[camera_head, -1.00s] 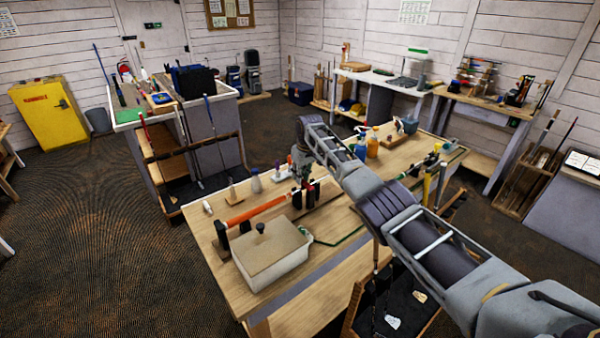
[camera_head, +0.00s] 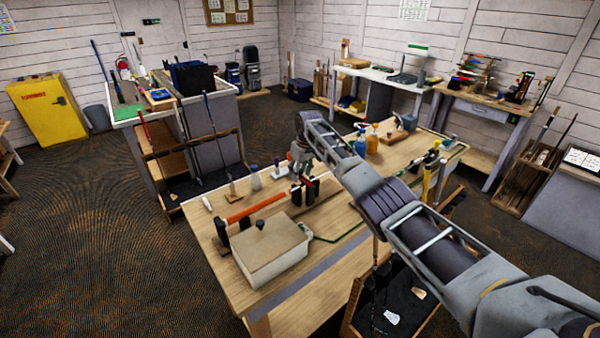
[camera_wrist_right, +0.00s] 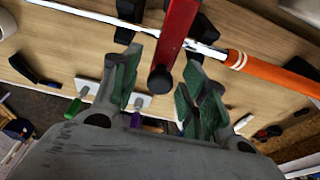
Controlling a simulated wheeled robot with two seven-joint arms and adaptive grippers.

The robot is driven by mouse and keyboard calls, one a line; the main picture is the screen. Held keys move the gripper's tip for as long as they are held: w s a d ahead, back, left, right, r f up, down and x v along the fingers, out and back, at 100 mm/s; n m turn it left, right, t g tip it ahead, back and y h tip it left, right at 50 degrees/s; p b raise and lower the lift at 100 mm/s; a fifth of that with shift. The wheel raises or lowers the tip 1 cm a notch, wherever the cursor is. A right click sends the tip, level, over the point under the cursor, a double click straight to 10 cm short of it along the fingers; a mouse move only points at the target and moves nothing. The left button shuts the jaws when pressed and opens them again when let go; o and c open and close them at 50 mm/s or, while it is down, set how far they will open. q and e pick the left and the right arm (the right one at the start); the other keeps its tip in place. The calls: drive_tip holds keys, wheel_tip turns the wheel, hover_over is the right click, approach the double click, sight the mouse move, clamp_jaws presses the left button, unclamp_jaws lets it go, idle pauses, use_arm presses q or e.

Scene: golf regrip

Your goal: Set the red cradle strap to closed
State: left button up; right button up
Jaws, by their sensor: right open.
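The red cradle strap (camera_wrist_right: 178,38) is a red bar with a black knob at its end, seen in the right wrist view. It stands out from the cradle across the club's silver shaft (camera_wrist_right: 100,15). My right gripper (camera_wrist_right: 160,62) is open, with one green-padded finger on each side of the strap's knob end. Gaps show between the fingers and the bar. The club's orange grip (camera_wrist_right: 270,72) lies to the right of the strap. In the head view the orange grip (camera_head: 256,208) lies across the bench, and my right gripper (camera_head: 301,158) is beyond its far end. The left gripper is out of view.
A lidded pale bin (camera_head: 272,255) stands on the bench (camera_head: 345,222) near the grip. Small bottles (camera_head: 256,181) and blue and orange spray bottles (camera_head: 372,140) stand farther back. A dark tray (camera_head: 395,295) is below the bench edge.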

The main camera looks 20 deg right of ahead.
sight(304, 179)
drive_tip(key=v, duration=1.1)
drive_tip(key=shift+r, duration=0.3)
drive_tip(key=shift+s+f, duration=0.1)
idle(0.3)
